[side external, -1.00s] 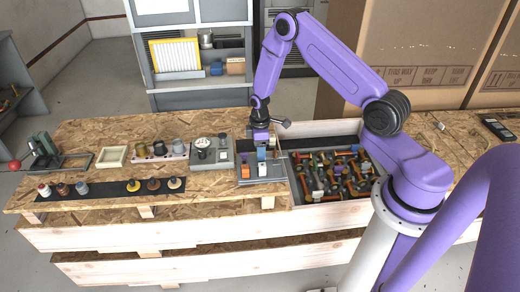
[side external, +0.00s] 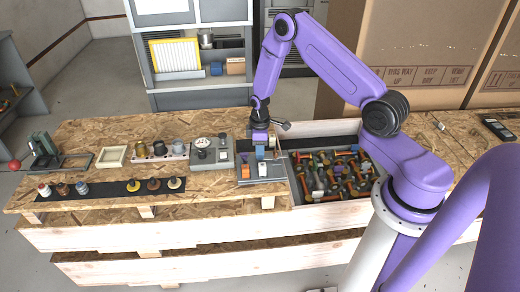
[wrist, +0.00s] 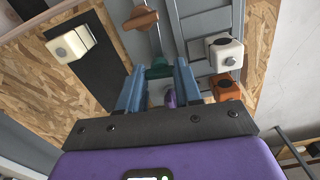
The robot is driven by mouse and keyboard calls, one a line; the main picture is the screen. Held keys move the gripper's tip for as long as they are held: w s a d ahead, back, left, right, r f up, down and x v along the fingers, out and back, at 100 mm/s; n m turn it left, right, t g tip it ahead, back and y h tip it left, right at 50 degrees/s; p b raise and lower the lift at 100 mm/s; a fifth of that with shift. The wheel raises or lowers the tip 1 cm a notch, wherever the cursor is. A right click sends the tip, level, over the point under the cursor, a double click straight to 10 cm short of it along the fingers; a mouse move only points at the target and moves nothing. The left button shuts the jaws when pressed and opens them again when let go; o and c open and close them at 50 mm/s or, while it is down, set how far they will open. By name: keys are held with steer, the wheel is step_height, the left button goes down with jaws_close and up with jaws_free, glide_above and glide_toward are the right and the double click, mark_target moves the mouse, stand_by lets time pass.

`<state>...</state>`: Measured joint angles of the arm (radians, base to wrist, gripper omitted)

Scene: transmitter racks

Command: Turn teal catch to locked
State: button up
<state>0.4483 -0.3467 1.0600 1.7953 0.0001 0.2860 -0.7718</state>
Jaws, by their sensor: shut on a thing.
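The teal catch (wrist: 158,69) is a small dark green-teal knob on a grey panel (wrist: 180,28) in the wrist view. My gripper (wrist: 159,75) has its two blue fingers on either side of it, shut on it. The fingers hide part of its sides, and I cannot read its lock position. In the side view my gripper (side external: 260,154) points down at the small grey panel (side external: 262,180) beside the parts bin; the catch itself is hidden there. A brown catch (wrist: 141,20) sits beyond the teal one, and a purple piece (wrist: 169,97) shows between the fingers.
A white block (wrist: 225,53) and an orange block (wrist: 226,88) stand right of the fingers in the wrist view. A cream block (wrist: 70,43) is at left. In the side view, a bin (side external: 340,197) of jumbled parts is at right and a grey dial box (side external: 212,155) at left.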

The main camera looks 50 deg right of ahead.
steer(key=m, duration=0.8)
steer(key=shift+m, duration=0.4)
steer(key=m, duration=0.3)
steer(key=shift+m, duration=0.3)
steer(key=m, duration=0.4)
steer(key=o, duration=1)
steer(key=shift+o, duration=0.2)
step_height(320, 180, up, 18)
steer(key=shift+f, duration=0.25)
